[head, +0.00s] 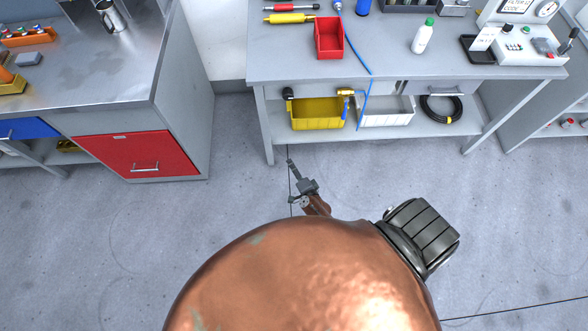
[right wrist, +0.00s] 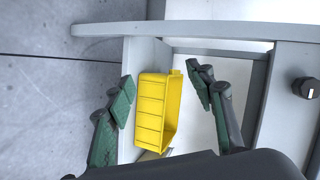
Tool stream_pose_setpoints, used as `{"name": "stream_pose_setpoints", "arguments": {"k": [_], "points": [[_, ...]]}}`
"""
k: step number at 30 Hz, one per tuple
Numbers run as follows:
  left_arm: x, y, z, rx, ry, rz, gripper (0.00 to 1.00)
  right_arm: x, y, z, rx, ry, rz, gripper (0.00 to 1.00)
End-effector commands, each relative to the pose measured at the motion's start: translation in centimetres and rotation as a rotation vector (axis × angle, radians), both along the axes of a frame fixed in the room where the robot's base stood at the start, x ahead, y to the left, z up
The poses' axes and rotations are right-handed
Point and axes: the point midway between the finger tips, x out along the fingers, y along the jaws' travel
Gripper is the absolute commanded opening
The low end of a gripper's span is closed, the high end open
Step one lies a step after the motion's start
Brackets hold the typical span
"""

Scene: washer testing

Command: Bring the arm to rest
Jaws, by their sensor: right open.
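My right gripper (right wrist: 160,93) shows in the right wrist view with its two green-padded fingers spread wide apart. Nothing is held between them. A yellow bin (right wrist: 152,112) on the bench's lower shelf appears beyond the fingers; it also shows in the head view (head: 318,115). In the head view, a large copper-coloured rounded surface (head: 290,275) fills the bottom middle and hides what lies below it. A dark ribbed block (head: 422,235) and a small grey-and-brown piece (head: 306,188) stick out past it; I cannot tell what they are. I do not see my left gripper.
A grey workbench (head: 275,65) stands ahead with a red bin (head: 329,38), a white bottle (head: 422,36) and tools. Its lower shelf also holds a white bin (head: 388,110) and a black cable coil (head: 441,107). A cabinet with a red drawer (head: 140,154) stands left. Floor (head: 90,250) is clear.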

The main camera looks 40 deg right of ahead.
Motion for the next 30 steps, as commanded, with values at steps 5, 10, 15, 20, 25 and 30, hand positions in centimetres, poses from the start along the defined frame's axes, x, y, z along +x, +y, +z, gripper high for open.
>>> {"name": "stream_pose_setpoints", "arguments": {"k": [5,10,15,20,25,30], "points": [[0.0,0.0,0.0,0.000,0.000,0.000,0.40,0.0,0.0,0.0,-0.001,0.001,0.001,0.50],[0.0,0.0,0.0,0.000,0.000,0.000,0.40,0.0,0.0,0.0,-0.001,0.000,0.001,0.50],[0.0,0.0,0.0,0.000,0.000,0.000,0.40,0.0,0.0,0.0,-0.001,0.000,0.000,0.50],[0.1,-0.1,0.1,-0.001,-0.001,0.000,0.40,-1.6,0.4,-1.8,-0.047,0.052,0.045,0.50],[0.3,-0.1,0.6,-0.001,-0.005,0.000,0.40,-8.6,1.7,-8.2,-0.229,0.250,0.241,0.50],[0.5,-0.1,1.2,-0.001,-0.008,0.000,0.40,-19.0,2.5,-15.1,-0.437,0.496,0.523,0.50]]}}
